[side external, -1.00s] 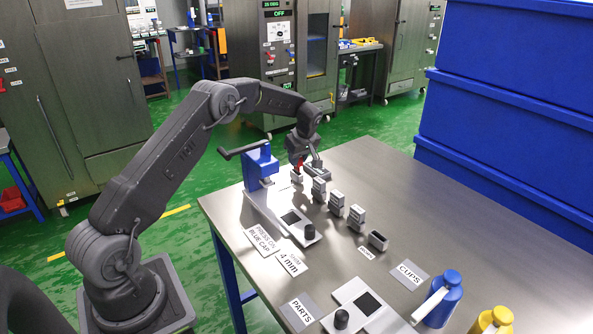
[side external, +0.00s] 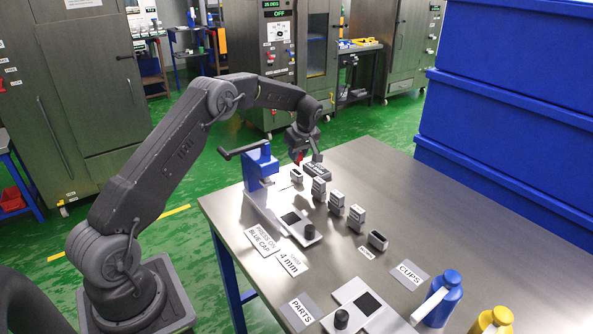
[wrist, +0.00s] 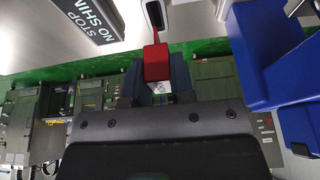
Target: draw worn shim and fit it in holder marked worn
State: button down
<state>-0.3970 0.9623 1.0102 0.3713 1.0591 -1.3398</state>
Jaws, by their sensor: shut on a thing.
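My gripper (side external: 309,160) is above the far end of a row of small grey slotted blocks. It is shut on a red piece (side external: 299,158), likely the shim's grip. In the wrist view the red piece (wrist: 157,62) sits between my fingers (wrist: 160,80), and a narrow dark red part extends from it towards a dark slot in a pale block (wrist: 180,14). The farthest grey block (side external: 297,176) is just below my gripper, apparently with a gap. Other blocks (side external: 318,188) (side external: 356,218) follow towards the front. No "worn" marking is readable.
A dark block (wrist: 90,18) reads "STOP NO SHIM" and stands right beside the farthest block. A blue press (side external: 259,165) with a lever is close on the left. A blue bottle (side external: 444,298) and yellow bottle (side external: 494,320) stand in front. The table's right side is clear.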

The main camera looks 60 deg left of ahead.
jog(key=shift+r, duration=1.75)
dwell(0.3)
jog(key=d+m+h, duration=0.8)
jog(key=d+m, duration=2.6)
jog(key=m, duration=0.2)
jog(key=shift+d+r, duration=0.3)
jog(key=shift+r, duration=0.15)
